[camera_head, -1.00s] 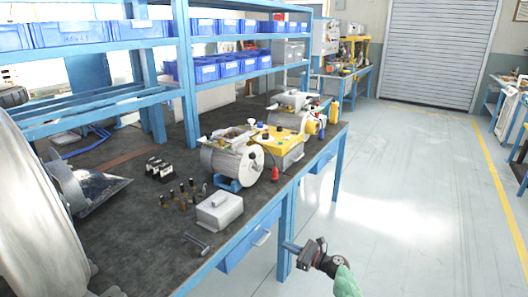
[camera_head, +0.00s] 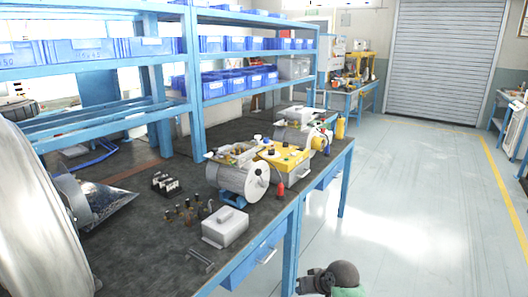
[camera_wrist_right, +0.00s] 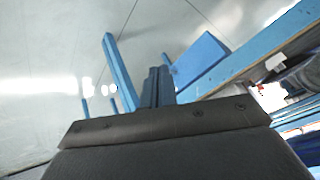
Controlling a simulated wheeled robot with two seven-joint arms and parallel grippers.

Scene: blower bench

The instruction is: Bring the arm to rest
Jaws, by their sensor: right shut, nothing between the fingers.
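My right gripper (camera_head: 306,284) shows at the bottom edge of the head view, in front of the workbench (camera_head: 150,235) and right of its front leg. It is shut with nothing held, and its fingers are hard to make out there. In the right wrist view, the closed fingers (camera_wrist_right: 156,86) point towards the floor and blue bench frame, apart from both. My left gripper is not in view.
The bench holds a silver motor (camera_head: 237,181), a yellow unit (camera_head: 283,157), a grey metal box (camera_head: 225,227) and a T-shaped tool (camera_head: 200,260). A blue drawer (camera_head: 255,262) is under its front edge. The floor (camera_head: 410,210) to the right is clear.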

